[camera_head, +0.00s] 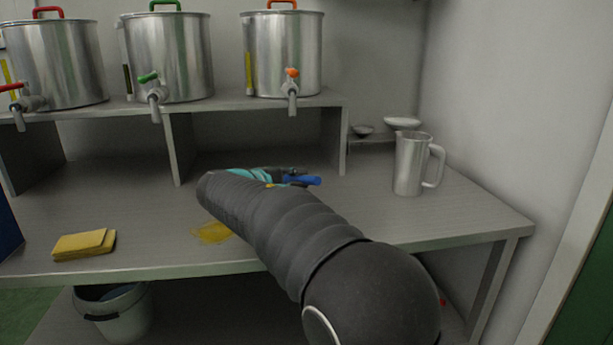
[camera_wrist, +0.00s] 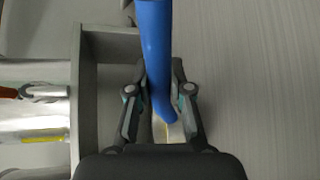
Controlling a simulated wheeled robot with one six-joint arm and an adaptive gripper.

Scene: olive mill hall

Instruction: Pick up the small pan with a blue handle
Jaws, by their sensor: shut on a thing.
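The small pan's blue handle (camera_head: 303,180) shows just past the end of my arm in the head view. In the wrist view the blue handle (camera_wrist: 156,55) runs from the top edge down between the two fingers. My gripper (camera_wrist: 160,92) is shut on the handle, with one finger on each side. In the head view my gripper (camera_head: 284,174) is largely hidden behind my own dark arm. The pan's body is not clearly visible in either view, and I cannot tell whether the pan touches the table.
Large steel tanks with taps stand on a raised shelf (camera_head: 225,103) at the back. A steel jug (camera_head: 408,165) and small bowls (camera_head: 402,123) are at the right. A yellow cloth (camera_head: 84,244) and a yellow spill (camera_head: 212,232) lie on the table. A bucket (camera_head: 125,310) stands below.

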